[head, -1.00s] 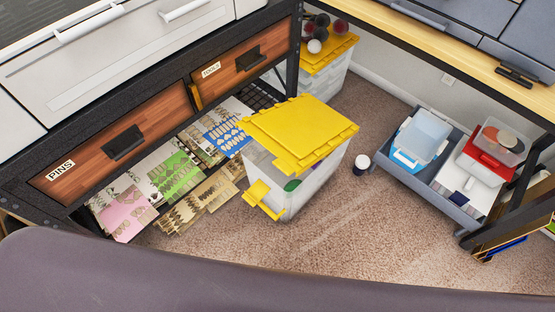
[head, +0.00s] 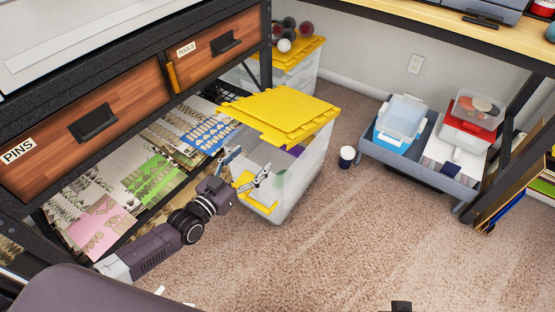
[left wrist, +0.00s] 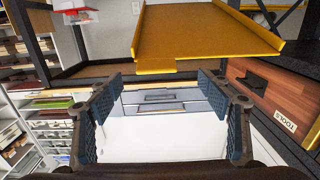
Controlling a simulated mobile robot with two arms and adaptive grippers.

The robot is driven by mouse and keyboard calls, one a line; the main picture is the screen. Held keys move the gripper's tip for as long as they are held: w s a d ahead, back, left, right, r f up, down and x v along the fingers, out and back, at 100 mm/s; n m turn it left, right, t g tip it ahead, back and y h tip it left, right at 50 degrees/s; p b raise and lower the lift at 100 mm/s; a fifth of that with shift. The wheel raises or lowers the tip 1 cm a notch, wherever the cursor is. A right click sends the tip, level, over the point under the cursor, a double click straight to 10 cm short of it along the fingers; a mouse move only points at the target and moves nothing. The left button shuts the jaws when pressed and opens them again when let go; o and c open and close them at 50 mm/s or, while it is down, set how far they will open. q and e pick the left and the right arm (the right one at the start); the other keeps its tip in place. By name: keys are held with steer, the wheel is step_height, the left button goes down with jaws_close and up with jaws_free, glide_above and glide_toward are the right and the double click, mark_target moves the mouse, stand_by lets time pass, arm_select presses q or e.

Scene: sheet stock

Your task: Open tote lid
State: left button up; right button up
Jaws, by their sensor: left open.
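The clear tote (head: 300,172) stands on the carpet with its yellow lid (head: 285,112) lying over the top. A yellow latch or handle (head: 243,181) shows low on its near side, partly behind my gripper. Purple and green contents show faintly through the walls. My left gripper (head: 247,168) is open and empty at the tote's near side, below the lid's edge; whether it touches is unclear. In the left wrist view, my open fingers (left wrist: 160,88) frame an empty gap, and the yellow lid (left wrist: 207,32) appears beyond them. My right gripper is not recognizable in view.
A drawer cabinet (head: 95,122) and a low shelf of card packs (head: 150,178) stand left. Another yellow-lidded tote (head: 290,70) is behind. A small dark jar (head: 346,156) and a grey cart of boxes (head: 415,165) stand right.

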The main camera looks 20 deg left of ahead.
mark_target(269, 142)
arm_select(q)
steer(key=b+x, duration=0.1)
steer(key=x, duration=0.7)
steer(key=shift+d+r+b, duration=0.35)
steer(key=shift+r+b, duration=0.05)
steer(key=shift+r, duration=0.15)
arm_select(e)
steer(key=v, duration=0.6)
steer(key=shift+r, duration=0.15)
arm_select(q)
steer(key=shift+s, duration=0.1)
steer(key=shift+c, duration=0.7)
arm_select(e)
steer(key=shift+d, duration=0.15)
arm_select(q)
steer(key=shift+r, duration=0.1)
steer(key=c, duration=1.6)
